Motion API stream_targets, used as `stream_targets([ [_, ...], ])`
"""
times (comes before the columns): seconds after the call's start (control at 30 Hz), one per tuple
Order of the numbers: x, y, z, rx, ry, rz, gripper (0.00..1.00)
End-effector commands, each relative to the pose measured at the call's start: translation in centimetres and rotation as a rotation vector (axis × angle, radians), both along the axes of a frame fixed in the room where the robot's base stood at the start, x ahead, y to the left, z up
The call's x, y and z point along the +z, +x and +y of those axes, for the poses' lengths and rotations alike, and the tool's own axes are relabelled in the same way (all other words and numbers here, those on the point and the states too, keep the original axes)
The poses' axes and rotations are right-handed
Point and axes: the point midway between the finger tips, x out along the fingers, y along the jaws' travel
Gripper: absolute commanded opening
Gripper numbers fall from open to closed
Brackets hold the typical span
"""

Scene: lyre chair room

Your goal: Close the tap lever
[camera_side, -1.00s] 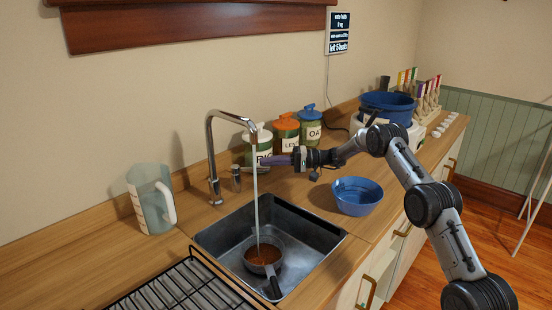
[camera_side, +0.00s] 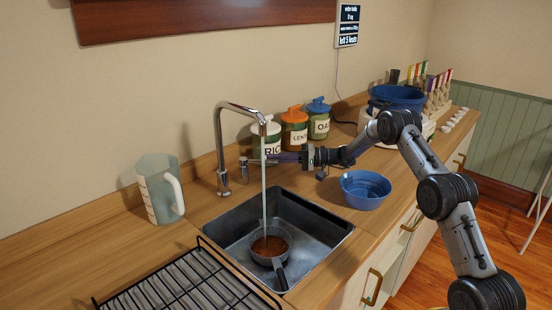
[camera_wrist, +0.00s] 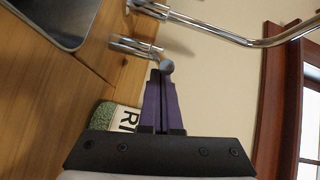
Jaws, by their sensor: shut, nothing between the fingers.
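The chrome tap (camera_side: 219,150) arches over the sink, and a water stream (camera_side: 264,195) falls from its spout into a small pan (camera_side: 270,246). The tap lever (camera_side: 245,170) is a short chrome post right of the tap base. In the wrist view the lever (camera_wrist: 135,47) ends in a grey ball (camera_wrist: 167,67). My gripper (camera_side: 272,158) reaches in from the right, behind the stream. In the wrist view my gripper's purple fingers (camera_wrist: 160,78) are shut and empty, their tips right at the ball. I cannot tell if they touch.
The sink (camera_side: 310,225) lies in front of the tap. A jug (camera_side: 155,190) stands left, canisters (camera_side: 294,132) behind, and a blue bowl (camera_side: 364,190) right. A black rack (camera_side: 190,280) is at the front left. A blue tub (camera_side: 397,97) stands farther back.

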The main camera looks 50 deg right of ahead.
Motion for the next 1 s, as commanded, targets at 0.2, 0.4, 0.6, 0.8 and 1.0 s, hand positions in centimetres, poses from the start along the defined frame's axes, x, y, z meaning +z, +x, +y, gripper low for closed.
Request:
stream_targets([
  [0.2, 0.0, -0.2, 0.3, -0.030, 0.000, 0.001, 0.00],
  [0.4, 0.0, -0.5, 0.6, -0.064, 0.000, 0.001, 0.00],
  [0.6, 0.0, -0.9, 1.1, -0.080, 0.000, 0.000, 0.00],
  [0.8, 0.0, -1.5, 2.3, -0.080, 0.001, 0.001, 0.00],
  [1.0, 0.0, -2.1, 3.4, -0.080, 0.001, 0.001, 0.00],
])
